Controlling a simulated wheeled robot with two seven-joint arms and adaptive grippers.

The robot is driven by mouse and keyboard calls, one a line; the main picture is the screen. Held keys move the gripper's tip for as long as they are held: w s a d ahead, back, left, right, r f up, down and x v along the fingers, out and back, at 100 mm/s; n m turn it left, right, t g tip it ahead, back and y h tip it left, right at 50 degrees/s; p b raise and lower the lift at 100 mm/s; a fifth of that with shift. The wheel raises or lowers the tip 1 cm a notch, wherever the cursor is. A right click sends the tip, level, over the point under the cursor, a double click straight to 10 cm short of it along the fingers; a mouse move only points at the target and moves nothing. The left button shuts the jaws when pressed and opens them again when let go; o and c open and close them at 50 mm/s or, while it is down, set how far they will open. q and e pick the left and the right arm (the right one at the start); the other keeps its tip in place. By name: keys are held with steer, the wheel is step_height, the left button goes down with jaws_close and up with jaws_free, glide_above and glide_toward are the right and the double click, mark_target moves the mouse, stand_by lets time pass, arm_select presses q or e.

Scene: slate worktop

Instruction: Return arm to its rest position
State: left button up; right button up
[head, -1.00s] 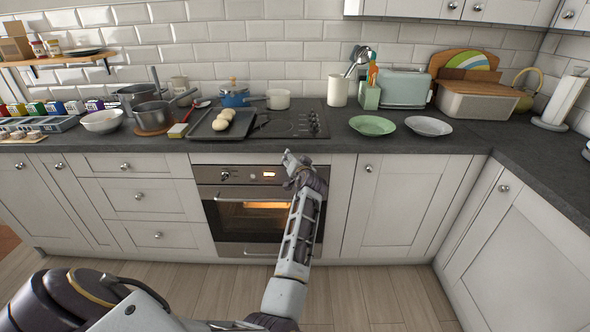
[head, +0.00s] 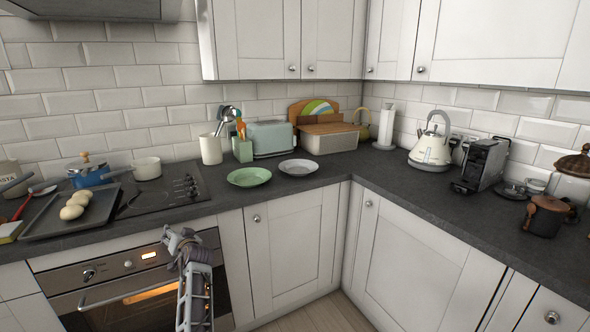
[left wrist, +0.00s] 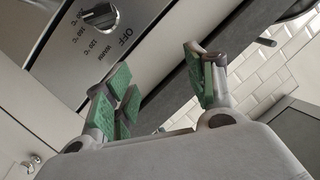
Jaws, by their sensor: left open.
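My left gripper (head: 174,236) is in front of the oven's control panel, near its right end, just below the worktop edge. In the left wrist view its green-padded fingers (left wrist: 160,82) are spread apart with nothing between them. My left forearm rises from the bottom of the head view. My right gripper is in neither view.
The oven (head: 140,292) is close behind the gripper. The dark worktop (head: 315,195) carries a tray (head: 48,226) of buns, a green plate (head: 249,177), a grey plate (head: 299,167), a kettle (head: 431,150) and a coffee machine (head: 483,165). Floor shows below the corner cabinets.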

arm_select(q)
steer(key=shift+m+g+h, duration=0.3)
steer(key=shift+g+h, duration=0.1)
steer(key=shift+h, duration=0.1)
steer(key=f, duration=1)
steer(key=shift+w+d, duration=0.1)
steer(key=shift+w, duration=0.3)
steer(key=shift+r, duration=0.1)
steer(key=shift+r, duration=0.1)
